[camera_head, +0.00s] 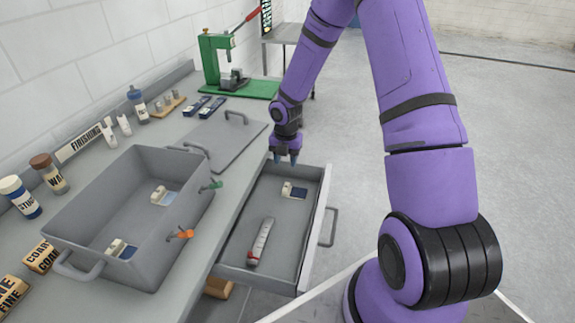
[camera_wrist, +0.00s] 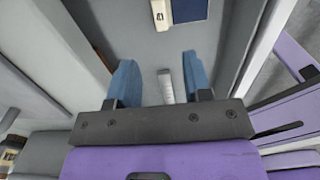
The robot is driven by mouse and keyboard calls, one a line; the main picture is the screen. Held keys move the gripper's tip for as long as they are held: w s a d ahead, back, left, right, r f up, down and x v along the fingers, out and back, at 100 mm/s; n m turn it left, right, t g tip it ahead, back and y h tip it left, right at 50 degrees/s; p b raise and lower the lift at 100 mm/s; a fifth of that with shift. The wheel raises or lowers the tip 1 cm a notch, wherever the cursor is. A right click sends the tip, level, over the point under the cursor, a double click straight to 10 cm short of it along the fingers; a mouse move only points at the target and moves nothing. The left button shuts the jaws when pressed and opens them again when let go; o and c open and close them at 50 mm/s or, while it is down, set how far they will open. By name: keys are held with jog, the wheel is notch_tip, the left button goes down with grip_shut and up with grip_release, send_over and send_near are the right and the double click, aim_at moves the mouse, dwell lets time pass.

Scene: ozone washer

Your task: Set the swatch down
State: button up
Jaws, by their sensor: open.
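A small swatch with a cream part and a dark blue part (camera_head: 294,190) lies flat on the floor of the open grey drawer (camera_head: 240,262), near its far end. It also shows at the top edge of the wrist view (camera_wrist: 188,10), beyond the fingertips and partly cut off. My gripper (camera_head: 286,160) is above the far end of the drawer. In the wrist view its two blue fingers (camera_wrist: 160,72) are apart with nothing held between them. Two similar pale swatches (camera_head: 163,196) (camera_head: 121,249) lie inside the open grey washer tub (camera_head: 85,207) on the bench.
A long pale strip with a red end (camera_head: 261,242) lies in the drawer. The tub's lid (camera_head: 228,140) lies on the bench. A green press (camera_head: 215,65), bottles (camera_head: 48,173) and labelled blocks (camera_head: 42,257) stand along the bench. The drawer's middle right is clear.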

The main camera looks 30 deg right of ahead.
jog(key=s+a+r+m+t+h, duration=0.1)
jog(key=s+r+m, duration=0.25)
jog(key=r, duration=0.55)
jog(key=s+r+m, duration=0.2)
jog(key=r+m, duration=0.3)
jog(key=r, duration=0.3)
jog(key=s+a+r+m+t+h, duration=0.1)
jog(key=s+r+m, duration=0.25)
jog(key=r, duration=0.55)
jog(key=s+a+r+m+t, duration=0.1)
jog(key=s+r+m, duration=0.3)
jog(key=s, duration=0.3)
jog(key=s+a+r+m+t+y, duration=0.1)
jog(key=s+a+r+m, duration=0.1)
jog(key=s+r+m, duration=0.2)
jog(key=s+a+r+m+t+y, duration=0.1)
jog(key=s+a+r+m, duration=0.1)
jog(key=s+r+m, duration=0.2)
jog(key=s+m, duration=0.3)
jog(key=s, duration=0.4)
jog(key=shift+s+r, duration=0.25)
jog(key=shift+r, duration=0.1)
